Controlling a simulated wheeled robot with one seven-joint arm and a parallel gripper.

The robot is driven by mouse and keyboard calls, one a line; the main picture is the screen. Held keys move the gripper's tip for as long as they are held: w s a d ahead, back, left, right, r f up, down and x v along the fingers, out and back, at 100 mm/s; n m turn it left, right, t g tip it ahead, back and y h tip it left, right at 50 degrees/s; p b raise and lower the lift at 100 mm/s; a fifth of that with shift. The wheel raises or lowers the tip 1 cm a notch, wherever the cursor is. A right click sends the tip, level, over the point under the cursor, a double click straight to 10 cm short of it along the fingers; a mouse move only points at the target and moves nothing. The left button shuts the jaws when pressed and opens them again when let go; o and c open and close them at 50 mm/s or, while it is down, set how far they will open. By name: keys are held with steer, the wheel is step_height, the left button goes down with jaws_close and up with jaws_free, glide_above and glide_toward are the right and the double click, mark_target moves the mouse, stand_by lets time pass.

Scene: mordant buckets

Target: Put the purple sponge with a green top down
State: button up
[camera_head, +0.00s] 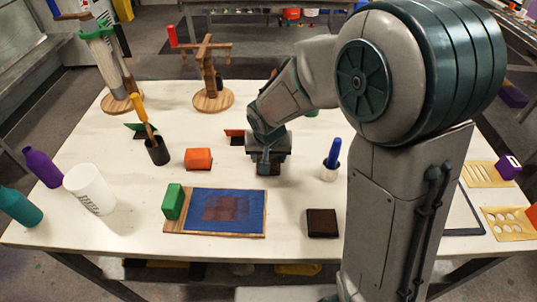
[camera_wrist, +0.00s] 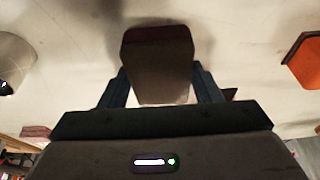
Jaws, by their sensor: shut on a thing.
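My gripper (camera_head: 268,165) is over the middle of the white table, between an orange block and a small white cup. It is shut on a block (camera_wrist: 158,65), which the wrist view shows between the two fingers (camera_wrist: 160,88). The block has a grey-brown face and a dark red band along its far edge. I see no clear purple or green on it. In the head view my gripper hides most of it. I cannot tell whether its underside touches the table.
The orange block (camera_head: 198,158) and the cup with a blue handle (camera_head: 330,170) stand close on either side. In front are a blue-topped board (camera_head: 238,212), a green block (camera_head: 173,201) and a dark brown block (camera_head: 322,222). Clear table lies between them and my gripper.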

steer(key=shift+f, duration=0.15)
steer(key=o, duration=0.9)
